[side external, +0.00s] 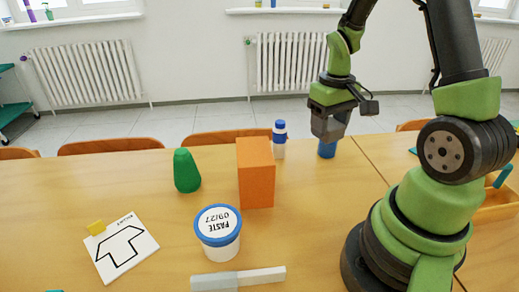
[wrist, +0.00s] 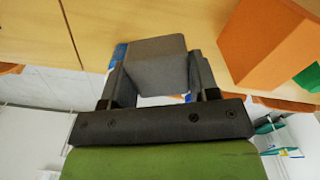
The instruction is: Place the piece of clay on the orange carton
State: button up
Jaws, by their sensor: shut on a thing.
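The piece of clay is a grey block (wrist: 158,65), held between the two fingers of my gripper (wrist: 155,85) in the wrist view. In the side view my gripper (side external: 328,125) hangs above the table, to the right of the orange carton, with the grey block partly hidden among its fingers. The orange carton (side external: 256,172) stands upright on the table, apart from my gripper, and its top looks bare. The carton (wrist: 262,40) also shows at the upper right of the wrist view.
A card (side external: 122,249) with a yellow block (side external: 96,227) lies left.

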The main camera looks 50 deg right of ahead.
jog(key=w+a+r+n, duration=0.5)
jog(key=w+a+r, duration=0.4)
jog(key=w+a, duration=0.25)
send_over(254, 150)
notch_tip(254, 150, down, 6)
jog(key=shift+r, duration=0.2)
jog(key=shift+f, duration=2.2)
jog(key=shift+f, duration=0.15)
jog(key=o, duration=1)
